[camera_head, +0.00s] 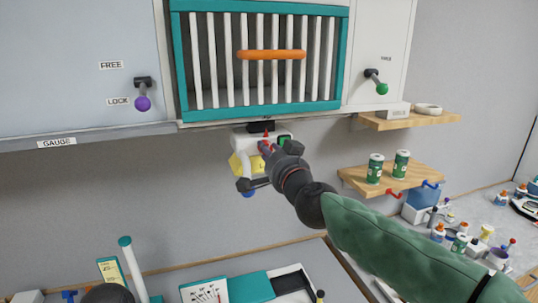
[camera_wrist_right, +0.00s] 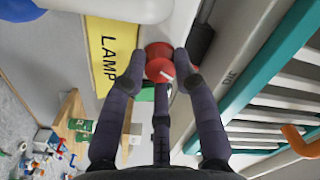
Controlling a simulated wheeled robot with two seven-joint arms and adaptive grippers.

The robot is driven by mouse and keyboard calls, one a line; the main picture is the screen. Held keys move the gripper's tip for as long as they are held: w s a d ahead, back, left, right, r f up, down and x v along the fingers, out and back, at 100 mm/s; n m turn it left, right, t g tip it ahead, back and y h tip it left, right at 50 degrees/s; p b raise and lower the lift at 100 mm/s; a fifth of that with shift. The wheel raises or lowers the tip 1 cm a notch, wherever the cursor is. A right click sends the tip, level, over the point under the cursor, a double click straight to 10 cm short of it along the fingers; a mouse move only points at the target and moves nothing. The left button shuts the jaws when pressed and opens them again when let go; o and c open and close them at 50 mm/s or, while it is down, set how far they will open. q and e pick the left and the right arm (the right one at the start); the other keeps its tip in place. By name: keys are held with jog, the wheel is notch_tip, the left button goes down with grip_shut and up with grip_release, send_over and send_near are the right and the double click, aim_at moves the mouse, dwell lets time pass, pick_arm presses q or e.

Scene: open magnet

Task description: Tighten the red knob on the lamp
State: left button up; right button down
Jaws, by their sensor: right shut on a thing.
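The red knob (camera_wrist_right: 158,52) sits between the fingertips of my right gripper (camera_wrist_right: 160,68) in the right wrist view. It has a white line on its face. The white lamp (camera_wrist_right: 125,8) lies behind it, beside a yellow plate reading "LAMP" (camera_wrist_right: 108,48). In the head view the lamp (camera_head: 245,139) is under the teal-framed grille. My right gripper (camera_head: 265,150) is shut on the knob there and hides part of the lamp and its yellow plate (camera_head: 238,163).
The grille (camera_head: 255,104) with an orange handle (camera_head: 272,55) is just above my gripper. A purple lever (camera_head: 142,103) and a green lever (camera_head: 381,88) flank it. Shelves (camera_head: 350,178) with green cans stand to the right. A cluttered bench (camera_head: 468,213) lies beyond.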

jog(key=m, duration=0.2)
jog(key=m+b, duration=0.1)
jog(key=m, duration=0.3)
jog(key=shift+d+r+m+b, duration=0.25)
jog(key=shift+r+m+b, duration=0.05)
jog(key=shift+r+m, duration=0.1)
jog(key=m, duration=0.3)
jog(key=m+b, duration=0.1)
jog(key=m, duration=0.2)
jog(key=shift+a+f, duration=0.1)
jog(key=shift+f, duration=0.2)
jog(key=c, duration=1)
grip_release()
jog(key=shift+a+f+h, duration=0.1)
jog(key=shift+h, duration=0.2)
jog(key=v, duration=1.2)
jog(key=shift+f, duration=0.2)
